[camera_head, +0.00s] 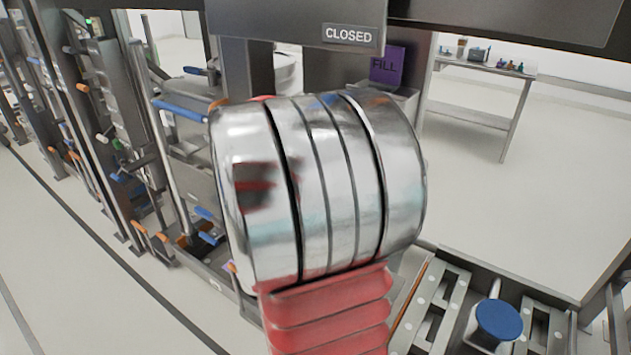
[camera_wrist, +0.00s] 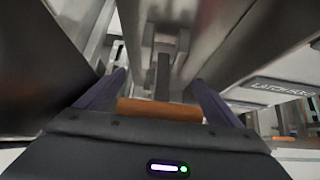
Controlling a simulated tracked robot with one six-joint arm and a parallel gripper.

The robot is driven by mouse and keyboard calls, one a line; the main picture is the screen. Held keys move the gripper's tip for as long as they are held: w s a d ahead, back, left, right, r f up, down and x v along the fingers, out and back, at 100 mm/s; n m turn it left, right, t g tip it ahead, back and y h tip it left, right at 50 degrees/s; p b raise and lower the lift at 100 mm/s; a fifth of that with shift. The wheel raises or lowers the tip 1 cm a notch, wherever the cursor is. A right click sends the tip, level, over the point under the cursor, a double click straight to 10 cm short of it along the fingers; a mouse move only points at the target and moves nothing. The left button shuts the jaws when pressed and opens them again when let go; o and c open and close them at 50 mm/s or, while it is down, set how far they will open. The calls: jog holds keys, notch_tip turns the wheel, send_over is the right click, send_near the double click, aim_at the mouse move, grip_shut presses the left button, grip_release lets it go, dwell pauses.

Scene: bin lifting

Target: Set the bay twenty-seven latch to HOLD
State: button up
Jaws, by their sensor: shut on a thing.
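In the wrist view my gripper (camera_wrist: 160,82) has its two dark purple fingers on either side of an orange handle (camera_wrist: 160,109). It is shut on this handle, which lies crosswise between the fingers. A grey stem (camera_wrist: 163,76) rises behind the handle into a metal slot or bracket. No bay number is legible. In the head view my large silver and red arm fills the middle and hides the gripper and the handle.
Metal panels stand close on both sides of my gripper in the wrist view. The head view shows a CLOSED sign (camera_head: 349,35), a purple FILL sign (camera_head: 387,66), a rack row with coloured handles at the left, a blue knob (camera_head: 499,319) and a far table (camera_head: 485,66).

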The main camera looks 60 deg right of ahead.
dwell(0.5)
jog(key=o, duration=1.2)
jog(key=shift+c, duration=0.2)
jog(key=v, duration=1.3)
jog(key=shift+a+r, duration=0.15)
jog(key=shift+r, duration=0.2)
